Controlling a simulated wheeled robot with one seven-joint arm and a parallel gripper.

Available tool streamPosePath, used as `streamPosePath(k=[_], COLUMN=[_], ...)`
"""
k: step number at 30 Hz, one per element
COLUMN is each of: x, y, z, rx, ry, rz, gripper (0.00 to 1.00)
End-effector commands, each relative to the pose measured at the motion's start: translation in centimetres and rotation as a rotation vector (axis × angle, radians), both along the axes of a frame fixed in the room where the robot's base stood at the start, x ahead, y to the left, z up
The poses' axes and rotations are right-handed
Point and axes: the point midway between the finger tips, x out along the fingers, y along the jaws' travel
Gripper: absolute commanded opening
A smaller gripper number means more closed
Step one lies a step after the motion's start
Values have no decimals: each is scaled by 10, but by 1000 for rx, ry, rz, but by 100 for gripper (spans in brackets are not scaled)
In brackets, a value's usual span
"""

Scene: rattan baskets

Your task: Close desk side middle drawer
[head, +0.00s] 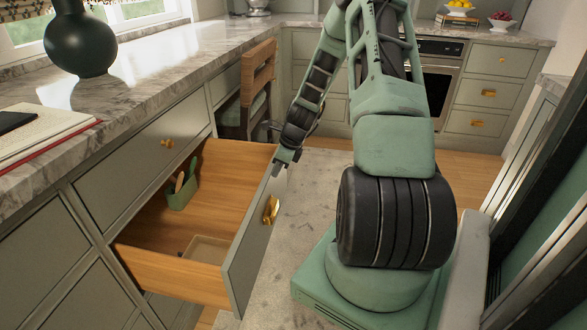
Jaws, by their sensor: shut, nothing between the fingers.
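An open drawer (255,238) with a grey-green front and a gold knob (270,209) sticks out from the cabinet on the left, below another drawer front that is shut. Its wooden inside shows a small green holder (182,188) with utensils and a light tray (206,250). My gripper (279,169) is shut and empty, at the top far corner of the open drawer's front. I cannot tell whether the fingertips touch it.
The shut drawer (140,160) lies just under the marble countertop (150,70). A wooden chair (257,75) stands beyond the open drawer. A rug (320,185) covers the floor between the cabinet and my base.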

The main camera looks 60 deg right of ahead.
Motion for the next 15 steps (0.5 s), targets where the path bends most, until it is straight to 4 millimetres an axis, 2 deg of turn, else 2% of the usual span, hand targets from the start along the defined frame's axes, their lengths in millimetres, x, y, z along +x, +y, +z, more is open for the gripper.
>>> streamPosePath(k=[3, 15], x=[23, 94], y=[10, 38], z=[3, 3], rx=[0, -1], ry=[-1, -1], rz=[5, 4], gripper=[0, 0])
